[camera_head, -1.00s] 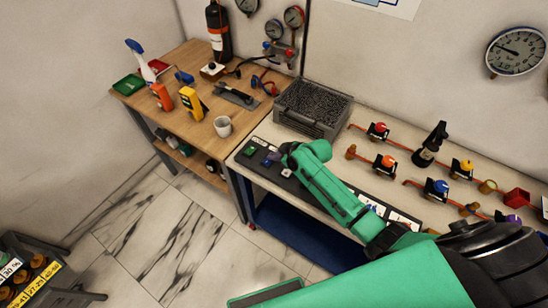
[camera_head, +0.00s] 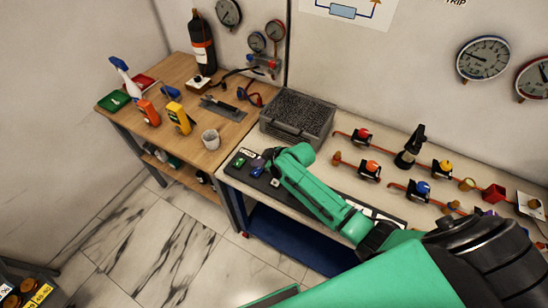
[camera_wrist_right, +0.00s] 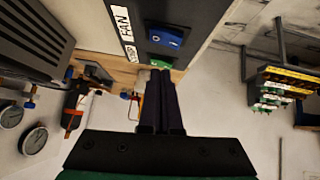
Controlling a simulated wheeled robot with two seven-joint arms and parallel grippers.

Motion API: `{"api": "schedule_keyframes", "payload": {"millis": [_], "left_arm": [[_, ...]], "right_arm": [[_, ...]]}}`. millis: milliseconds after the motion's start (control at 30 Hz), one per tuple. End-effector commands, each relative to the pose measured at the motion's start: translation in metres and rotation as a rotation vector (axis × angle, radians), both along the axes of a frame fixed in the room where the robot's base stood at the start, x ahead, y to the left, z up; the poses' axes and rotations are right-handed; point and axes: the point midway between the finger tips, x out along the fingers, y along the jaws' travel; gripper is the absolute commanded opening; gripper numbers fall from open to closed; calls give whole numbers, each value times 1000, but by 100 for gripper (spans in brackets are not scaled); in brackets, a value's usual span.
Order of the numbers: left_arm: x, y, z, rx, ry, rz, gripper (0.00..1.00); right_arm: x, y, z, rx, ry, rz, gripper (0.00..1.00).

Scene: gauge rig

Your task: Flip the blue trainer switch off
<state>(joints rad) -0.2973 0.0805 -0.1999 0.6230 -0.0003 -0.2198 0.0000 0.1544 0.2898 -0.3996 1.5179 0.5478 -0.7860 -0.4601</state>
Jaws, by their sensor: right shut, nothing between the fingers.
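The blue trainer switch (camera_wrist_right: 165,37) is a rocker on a dark panel strip, beside a white FAN label, in the wrist view. A green switch (camera_wrist_right: 160,63) sits beside it, near the fingertips. In the head view the blue switch (camera_head: 257,167) and green switch (camera_head: 239,162) lie at the left end of the panel (camera_head: 232,172) along the bench's front edge. My right gripper (camera_wrist_right: 159,73) is shut and empty; in the head view it (camera_head: 268,170) is just right of the blue switch, partly hidden by its own wrist. Touching cannot be told. My left gripper is not in view.
A grey bin (camera_head: 298,116) stands behind the panel. Red (camera_head: 362,135), orange (camera_head: 371,167), blue (camera_head: 422,188) and yellow (camera_head: 445,167) valves line the bench at right.

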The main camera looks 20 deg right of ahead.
Motion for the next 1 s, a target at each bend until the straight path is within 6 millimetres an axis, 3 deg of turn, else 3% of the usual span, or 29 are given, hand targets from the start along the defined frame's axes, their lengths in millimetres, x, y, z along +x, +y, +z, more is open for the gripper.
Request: {"api": "schedule_keyframes", "payload": {"millis": [33,233,500,1000], "left_arm": [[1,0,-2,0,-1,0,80],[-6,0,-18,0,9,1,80],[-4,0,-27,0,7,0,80],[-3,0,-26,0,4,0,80]], "right_arm": [[9,1,12,-2,-8,1,0],[-21,-28,41,-5,-3,1,0],[-42,-50,74,-2,-1,-1,0],[-44,-51,77,-1,-1,-1,0]]}}
